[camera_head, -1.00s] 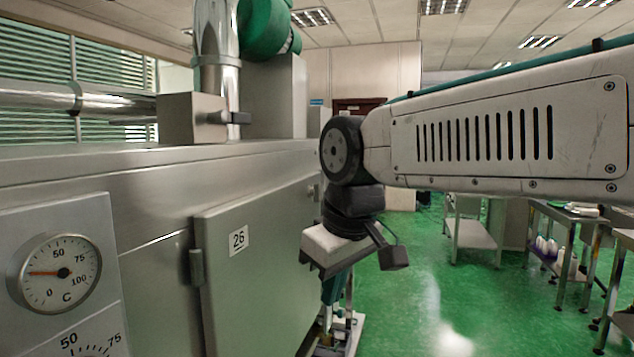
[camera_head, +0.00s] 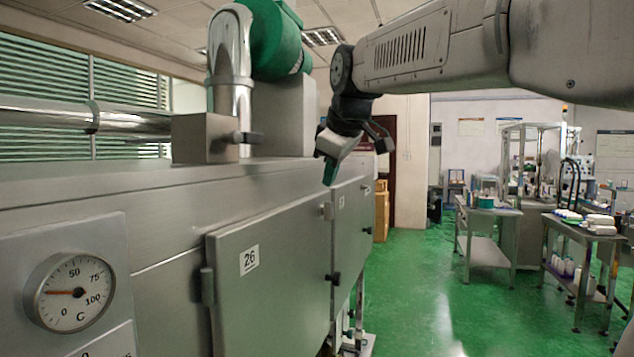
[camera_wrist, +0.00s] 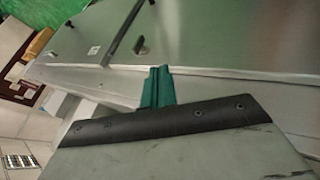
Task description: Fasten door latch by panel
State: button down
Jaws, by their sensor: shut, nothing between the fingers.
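The grey metal door numbered 26 (camera_head: 270,292) is on the front of the machine and looks close to flush; a small gap cannot be ruled out. A small metal latch piece (camera_head: 327,211) sits at its upper right edge, with a dark handle (camera_head: 332,279) lower down. The gauge panel (camera_head: 78,285) is at the left. My gripper (camera_head: 329,172) is shut and empty, its teal fingers pointing down near the machine's top edge, beyond the latch piece. In the wrist view the shut fingers (camera_wrist: 157,86) appear against the machine's metal surface; contact cannot be told.
A second door (camera_head: 351,235) with its own label and handle is farther along the machine. Pipes and a metal box (camera_head: 203,138) stand on the machine top. Green floor (camera_head: 420,290) is clear at the right, with work tables (camera_head: 490,225) beyond.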

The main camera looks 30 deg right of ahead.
send_near(323, 215)
notch_tip(323, 215, down, 4)
jog(key=a, duration=0.2)
jog(key=w+d, duration=0.2)
jog(key=shift+w+d+r, duration=0.15)
jog(key=shift+w+d, duration=0.15)
jog(key=shift+w, duration=0.1)
jog(key=shift+w+a, duration=0.1)
